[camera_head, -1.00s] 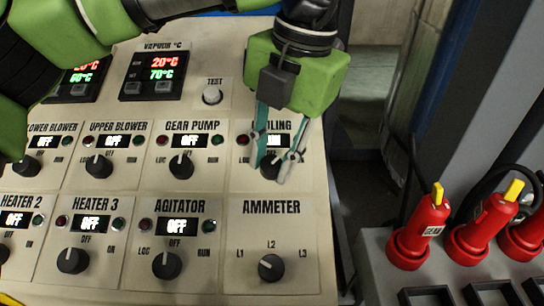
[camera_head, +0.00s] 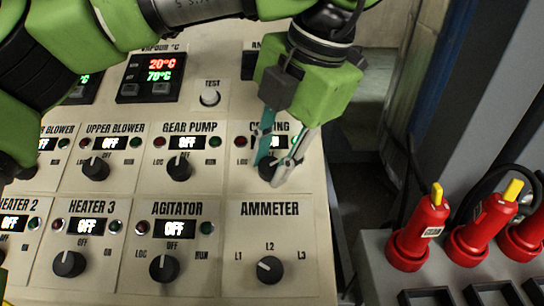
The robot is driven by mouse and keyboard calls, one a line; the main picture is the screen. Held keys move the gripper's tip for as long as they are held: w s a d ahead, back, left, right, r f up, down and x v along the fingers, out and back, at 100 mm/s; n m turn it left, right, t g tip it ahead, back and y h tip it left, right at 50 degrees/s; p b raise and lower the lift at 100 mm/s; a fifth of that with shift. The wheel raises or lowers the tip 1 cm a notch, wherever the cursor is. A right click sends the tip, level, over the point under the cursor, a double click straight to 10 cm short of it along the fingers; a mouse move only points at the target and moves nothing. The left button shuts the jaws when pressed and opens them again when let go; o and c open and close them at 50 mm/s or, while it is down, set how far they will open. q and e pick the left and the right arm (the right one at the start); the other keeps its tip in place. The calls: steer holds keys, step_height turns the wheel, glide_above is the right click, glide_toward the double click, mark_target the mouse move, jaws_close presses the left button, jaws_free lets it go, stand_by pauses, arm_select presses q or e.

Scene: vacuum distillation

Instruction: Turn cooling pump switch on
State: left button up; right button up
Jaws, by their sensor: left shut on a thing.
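The cooling pump knob (camera_head: 266,168) is a black rotary switch on the cream control panel (camera_head: 212,236), under a label partly hidden by my fingers. My left gripper (camera_head: 274,175) comes down from above, with its two fingers closed around this knob. The knob is mostly covered, so its pointer direction is hard to read. The small cooling display (camera_head: 268,142) above it is partly hidden by the fingers and its text is not readable. A red lamp (camera_head: 241,141) shows to its left. My right gripper is not in view.
The gear pump knob (camera_head: 178,167) is to the left and the ammeter knob (camera_head: 270,269) below. The agitator knob (camera_head: 164,267) is lower left. Red plugs with yellow tips (camera_head: 409,245) stand on a grey box at the right. A dark gap lies right of the panel.

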arm_select(q)
steer(key=o, duration=1.1)
steer(key=shift+r, duration=0.15)
steer(key=v, duration=1.1)
steer(key=shift+d+r, duration=0.2)
steer(key=shift+r, duration=0.15)
steer(key=shift+s, duration=0.1)
